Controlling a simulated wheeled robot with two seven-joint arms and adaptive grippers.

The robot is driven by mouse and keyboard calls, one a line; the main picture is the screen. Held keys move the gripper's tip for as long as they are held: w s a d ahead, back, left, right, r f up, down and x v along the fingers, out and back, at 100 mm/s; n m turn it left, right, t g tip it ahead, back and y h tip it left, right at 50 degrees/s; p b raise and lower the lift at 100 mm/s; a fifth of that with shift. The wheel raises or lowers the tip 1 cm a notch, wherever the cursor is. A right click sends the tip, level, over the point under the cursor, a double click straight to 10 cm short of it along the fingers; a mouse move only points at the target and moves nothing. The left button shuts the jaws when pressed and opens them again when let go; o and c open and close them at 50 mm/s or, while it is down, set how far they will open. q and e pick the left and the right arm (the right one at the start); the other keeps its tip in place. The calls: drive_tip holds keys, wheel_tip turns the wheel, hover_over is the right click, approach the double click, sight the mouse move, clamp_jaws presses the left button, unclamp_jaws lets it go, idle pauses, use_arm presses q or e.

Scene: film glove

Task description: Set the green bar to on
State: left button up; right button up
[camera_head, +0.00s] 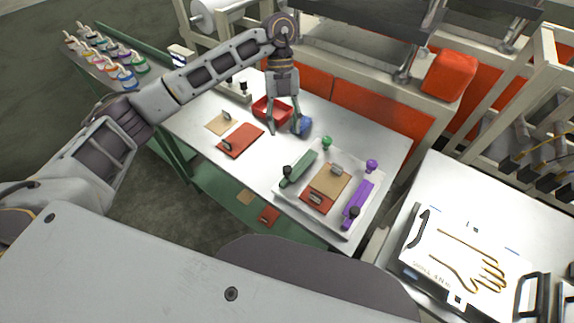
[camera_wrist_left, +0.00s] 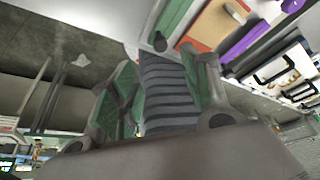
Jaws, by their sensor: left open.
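The green bar (camera_head: 299,167) lies on the left side of a pale tray (camera_head: 335,228) on the metal table. A black knob (camera_head: 287,170) stands near its front end and a green knob (camera_head: 326,142) stands beyond its far end. The bar also shows at the top of the left wrist view (camera_wrist_left: 172,22). My left gripper (camera_head: 284,131) is open above the table, behind and left of the bar and apart from it. Its fingers are beside a blue round object (camera_head: 304,126). My right gripper is not in view.
A purple bar (camera_head: 358,204) with a purple knob (camera_head: 372,165) is on the tray's right side. Brown and red blocks with handles lie between the bars. A red tray (camera_head: 266,108) and red plate (camera_head: 240,140) lie left of the gripper. A glove-marked panel (camera_head: 465,262) stands right.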

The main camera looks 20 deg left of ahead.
sight(287, 168)
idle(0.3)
use_arm(q)
drive_tip(key=p+x, duration=0.2)
drive_tip(key=x, duration=1)
drive_tip(key=shift+f, duration=0.3)
drive_tip(key=shift+s+d+f, duration=0.15)
drive_tip(key=shift+s+f, duration=0.1)
drive_tip(key=shift+f, duration=0.3)
drive_tip(key=c, duration=0.9)
clamp_jaws()
